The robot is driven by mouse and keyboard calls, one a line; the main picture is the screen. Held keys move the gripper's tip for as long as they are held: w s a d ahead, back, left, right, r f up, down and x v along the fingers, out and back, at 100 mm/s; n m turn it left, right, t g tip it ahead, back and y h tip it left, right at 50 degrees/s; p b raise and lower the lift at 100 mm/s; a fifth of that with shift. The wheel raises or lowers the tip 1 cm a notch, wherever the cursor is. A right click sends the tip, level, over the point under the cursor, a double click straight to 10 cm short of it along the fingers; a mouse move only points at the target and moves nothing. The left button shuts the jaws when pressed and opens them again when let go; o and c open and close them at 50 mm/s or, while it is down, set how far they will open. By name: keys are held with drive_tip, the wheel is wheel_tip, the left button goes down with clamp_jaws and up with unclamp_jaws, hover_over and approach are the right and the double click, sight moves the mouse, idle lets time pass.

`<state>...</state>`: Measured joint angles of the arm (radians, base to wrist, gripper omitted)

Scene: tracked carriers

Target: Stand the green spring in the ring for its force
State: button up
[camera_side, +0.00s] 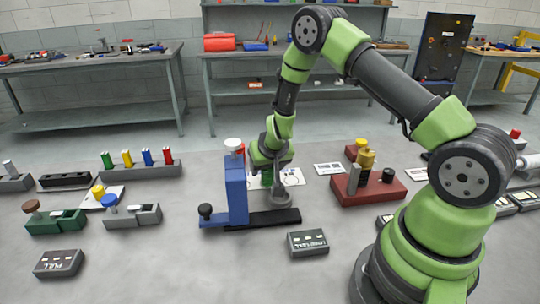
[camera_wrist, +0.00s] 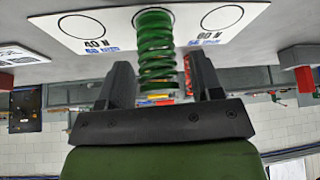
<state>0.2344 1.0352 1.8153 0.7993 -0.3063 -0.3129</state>
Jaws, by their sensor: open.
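The green spring (camera_wrist: 155,50) stands upright on a white card (camera_wrist: 110,32), between two visible printed rings in the wrist view. The left ring (camera_wrist: 83,26) is marked 40 N. The right ring (camera_wrist: 221,16) has a label that looks like 80 N. My gripper (camera_wrist: 158,78) is open, with one finger on each side of the spring and gaps between. In the side view, my gripper (camera_side: 268,160) is low over the card (camera_side: 291,177), partly behind the blue press, and the spring (camera_side: 267,179) shows as a small green patch.
The blue press (camera_side: 236,190) with its black base stands just in front of my gripper. A red fixture (camera_side: 368,190) stands to the right. A grey block (camera_side: 308,242) lies in front.

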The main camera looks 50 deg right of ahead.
drive_tip(key=s+a+r+n+t+y, duration=0.1)
drive_tip(key=s+a+r+y, duration=0.2)
drive_tip(key=r, duration=0.5)
drive_tip(key=s+a+r+t, duration=0.1)
drive_tip(key=s+a+r, duration=0.1)
drive_tip(key=a+r, duration=0.45)
drive_tip(key=s+a+r+n+t+y, duration=0.1)
drive_tip(key=s+a+r+y, duration=0.15)
drive_tip(key=r, duration=0.65)
drive_tip(key=s+a+r, duration=0.1)
drive_tip(key=s+r, duration=0.1)
drive_tip(key=s, duration=0.6)
drive_tip(key=s+a+r, duration=0.1)
drive_tip(key=s+r, duration=0.1)
drive_tip(key=s, duration=0.5)
drive_tip(key=shift+s+a+r+n+g, duration=0.3)
drive_tip(key=shift+s+n+g, duration=0.1)
